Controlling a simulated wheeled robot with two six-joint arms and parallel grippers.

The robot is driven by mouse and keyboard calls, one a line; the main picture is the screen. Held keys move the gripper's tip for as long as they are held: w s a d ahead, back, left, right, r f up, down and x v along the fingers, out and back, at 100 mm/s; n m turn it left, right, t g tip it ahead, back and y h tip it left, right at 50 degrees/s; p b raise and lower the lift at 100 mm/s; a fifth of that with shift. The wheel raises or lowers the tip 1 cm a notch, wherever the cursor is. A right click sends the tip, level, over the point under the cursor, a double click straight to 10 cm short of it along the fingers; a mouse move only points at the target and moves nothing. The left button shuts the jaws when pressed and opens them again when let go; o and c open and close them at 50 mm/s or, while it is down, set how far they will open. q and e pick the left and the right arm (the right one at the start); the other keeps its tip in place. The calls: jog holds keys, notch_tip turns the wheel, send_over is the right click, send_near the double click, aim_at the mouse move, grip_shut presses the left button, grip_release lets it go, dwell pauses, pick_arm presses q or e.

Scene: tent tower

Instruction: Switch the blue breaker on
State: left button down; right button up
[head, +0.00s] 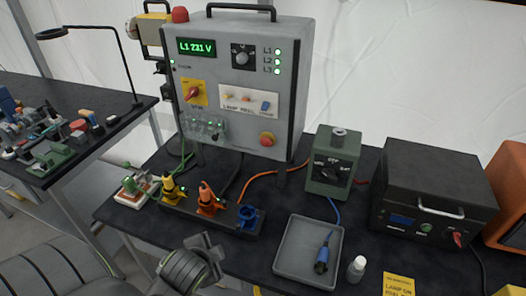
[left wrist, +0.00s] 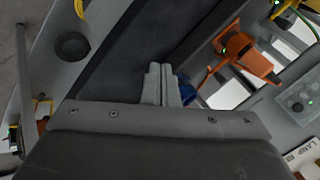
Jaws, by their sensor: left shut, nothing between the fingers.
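The blue breaker (head: 265,106) is the right one of three small coloured levers on the white label strip (head: 248,90) of the grey control cabinet in the head view. Its lever position is too small to tell. Beside it are an orange lever (head: 246,99) and a yellow lever (head: 228,97). My left gripper (left wrist: 161,70) is shut and empty in the left wrist view, low over the bench near the coloured sockets and apart from the breaker. Part of the "LAMP" strip shows at that view's lower right corner. My right gripper is not in view.
An orange plug (head: 209,199), a yellow plug (head: 172,187) and a blue socket (head: 248,217) stand in a row below the cabinet. A grey tray (head: 283,265) holds a blue connector (head: 322,258). A green switch box (head: 333,165) and a black unit (head: 440,175) stand right.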

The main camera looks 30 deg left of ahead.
pick_arm(q)
jog(key=w+a+r+m+t+y, duration=0.25)
jog(key=w+r+m+t, duration=0.35)
jog(key=w+r+m, duration=0.6)
jog(key=m+t+h, duration=0.2)
jog(key=m+t, duration=0.4)
jog(key=m, duration=0.8)
send_near(265, 106)
notch_tip(265, 106, down, 2)
jog(key=s+d, duration=0.1)
jog(key=s, duration=0.1)
jog(key=shift+f+y, duration=0.25)
jog(key=p+x, duration=0.2)
jog(key=x, duration=0.8)
jog(key=shift+p, duration=0.3)
jog(key=shift+w+f, duration=0.15)
